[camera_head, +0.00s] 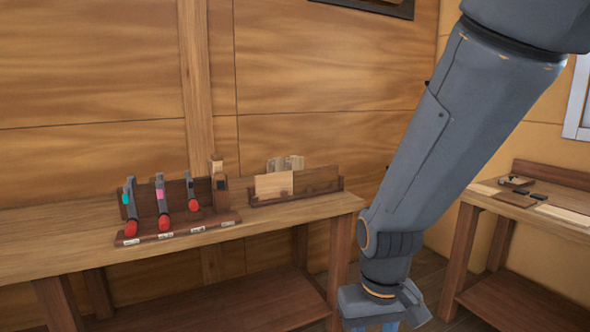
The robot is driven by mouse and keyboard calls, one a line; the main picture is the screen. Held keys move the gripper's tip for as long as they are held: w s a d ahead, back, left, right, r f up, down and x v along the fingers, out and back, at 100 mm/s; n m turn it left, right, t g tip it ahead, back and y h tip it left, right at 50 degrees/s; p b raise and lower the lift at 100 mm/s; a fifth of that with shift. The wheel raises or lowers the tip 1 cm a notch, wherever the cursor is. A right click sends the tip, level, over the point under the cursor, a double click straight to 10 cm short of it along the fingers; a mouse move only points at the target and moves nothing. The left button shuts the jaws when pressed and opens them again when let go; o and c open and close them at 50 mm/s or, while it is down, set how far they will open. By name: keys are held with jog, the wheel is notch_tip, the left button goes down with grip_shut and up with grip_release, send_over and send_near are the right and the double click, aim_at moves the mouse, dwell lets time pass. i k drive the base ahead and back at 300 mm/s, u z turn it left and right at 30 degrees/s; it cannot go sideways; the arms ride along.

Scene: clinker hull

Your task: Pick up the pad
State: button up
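I cannot tell for sure which thing is the pad. Small flat items lie on the right bench, among them a brown flat block (514,199) and a pale flat sheet (563,215); either is too small to name with certainty. My gripper (376,327) is at the bottom edge, right of the left bench and apart from both benches in the picture. Its bluish fingers are cut off by the frame, so their opening and anything between them are hidden.
The left bench (60,237) carries a dark rack (178,228) of tools with red ends and a low wooden holder (297,196) with upright boards. The right bench (478,199) stands by the right wall. My arm crosses the view between them, hiding part of the floor and wall.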

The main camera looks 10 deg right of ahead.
aim_at(293, 160)
jog(key=z, duration=0.85)
jog(key=i, duration=1.9)
jog(key=u, duration=0.45)
